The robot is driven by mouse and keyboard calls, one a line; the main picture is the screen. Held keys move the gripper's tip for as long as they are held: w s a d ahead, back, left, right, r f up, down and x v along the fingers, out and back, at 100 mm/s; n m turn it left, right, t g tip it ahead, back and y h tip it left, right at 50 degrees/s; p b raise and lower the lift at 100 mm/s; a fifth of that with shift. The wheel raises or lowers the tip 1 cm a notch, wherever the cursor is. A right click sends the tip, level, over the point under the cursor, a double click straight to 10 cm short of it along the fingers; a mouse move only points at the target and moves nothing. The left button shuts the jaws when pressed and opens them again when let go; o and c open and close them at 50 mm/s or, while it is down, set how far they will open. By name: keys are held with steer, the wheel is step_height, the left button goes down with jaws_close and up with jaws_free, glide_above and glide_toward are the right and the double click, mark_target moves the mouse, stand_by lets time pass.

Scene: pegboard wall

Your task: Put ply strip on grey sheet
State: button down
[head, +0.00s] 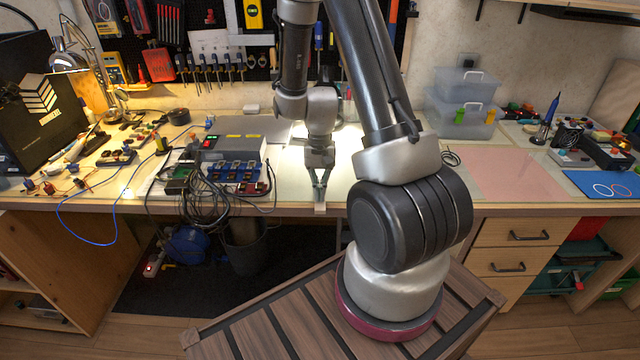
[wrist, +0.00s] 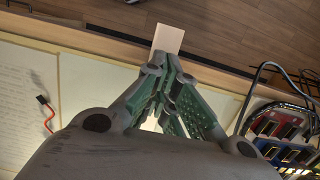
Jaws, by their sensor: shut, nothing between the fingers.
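A small pale strip (wrist: 168,38), likely the ply strip, shows just beyond my fingertips in the wrist view and overlaps the bench's front edge. In the head view the strip (head: 320,207) is a small pale patch at that edge, below my gripper (head: 320,199). My gripper (wrist: 165,72) is shut and empty, pointing down at the front of the bench. I cannot tell whether its tips touch the strip. A flat grey sheet-like surface (head: 268,127) lies farther back, left of my gripper; whether it is the grey sheet is unclear.
A pink sheet (head: 515,172) and a blue sheet with rings (head: 605,184) lie to the right. Electronics with tangled black cables (head: 205,195) crowd the left. Clear plastic boxes (head: 462,105) stand at the back. A pale mat lies under my gripper. The floor drops away beyond the front edge.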

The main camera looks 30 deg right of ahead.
mark_target(321, 173)
steer(key=shift+s+f, duration=0.15)
steer(key=shift+f, duration=0.1)
steer(key=w+d, duration=0.2)
steer(key=w, duration=0.2)
steer(key=w+d, duration=0.3)
steer(key=w, duration=0.1)
steer(key=w+d, duration=0.3)
steer(key=w, duration=0.1)
steer(key=shift+r, duration=0.65)
steer(key=w+d, duration=0.2)
steer(key=w, duration=0.1)
steer(key=w+d, duration=0.2)
steer(key=w, duration=0.1)
steer(key=w+d, duration=0.2)
steer(key=w, duration=0.2)
steer(key=shift+w+d, duration=0.1)
steer(key=shift+d, duration=0.3)
steer(key=shift+r, duration=0.1)
